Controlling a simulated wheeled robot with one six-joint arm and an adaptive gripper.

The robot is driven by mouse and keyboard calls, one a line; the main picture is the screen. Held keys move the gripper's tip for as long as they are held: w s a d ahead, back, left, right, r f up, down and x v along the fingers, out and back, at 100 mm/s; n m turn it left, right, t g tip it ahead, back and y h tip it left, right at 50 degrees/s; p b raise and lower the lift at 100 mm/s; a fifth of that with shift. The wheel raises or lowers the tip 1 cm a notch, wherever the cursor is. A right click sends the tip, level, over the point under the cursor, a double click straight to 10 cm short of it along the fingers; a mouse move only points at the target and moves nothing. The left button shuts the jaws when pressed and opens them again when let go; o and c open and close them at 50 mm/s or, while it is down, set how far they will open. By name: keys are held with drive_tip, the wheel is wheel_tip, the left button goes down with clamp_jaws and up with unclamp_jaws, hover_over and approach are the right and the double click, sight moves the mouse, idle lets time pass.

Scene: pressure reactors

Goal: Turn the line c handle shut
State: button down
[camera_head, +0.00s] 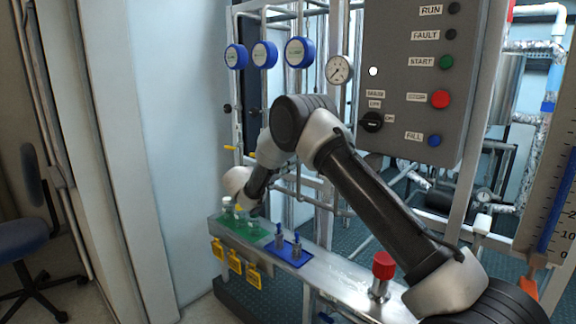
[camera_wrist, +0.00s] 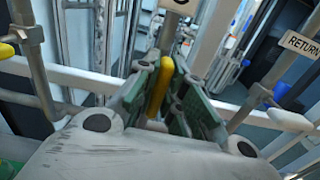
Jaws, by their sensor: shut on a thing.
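In the wrist view a yellow handle (camera_wrist: 160,86) stands between the green-padded fingers of my gripper (camera_wrist: 172,92), which is shut on it. The handle looks lengthwise along the fingers, and its valve body is largely hidden. A label above it is cut off by the top edge, so its line letter cannot be read. Another yellow handle end (camera_wrist: 7,51) shows at the far left. In the head view two yellow handles (camera_head: 231,148) and (camera_head: 257,154) sit on the pipes left of my arm; my gripper's fingers are hidden there.
A pipe labelled RETURN (camera_wrist: 302,45) is at the right of the wrist view. In the head view a bench (camera_head: 340,272) below my arm carries a green tray (camera_head: 262,235), a blue tray (camera_head: 290,262) and a red-capped part (camera_head: 383,266). A control panel (camera_head: 405,70) stands right.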

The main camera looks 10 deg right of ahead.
drive_tip(key=m, duration=0.4)
drive_tip(key=shift+s, duration=0.1)
drive_tip(key=m, duration=0.4)
drive_tip(key=shift+s+d+f+m, duration=0.1)
drive_tip(key=shift+d+m, duration=0.05)
drive_tip(key=shift+m, duration=0.15)
drive_tip(key=m, duration=0.4)
drive_tip(key=shift+f+m, duration=0.15)
drive_tip(key=shift+m, duration=0.15)
drive_tip(key=shift+s+f+m, duration=0.1)
drive_tip(key=shift+f+m, duration=0.05)
drive_tip(key=shift+m, duration=2.05)
drive_tip(key=c, duration=1.5)
unclamp_jaws()
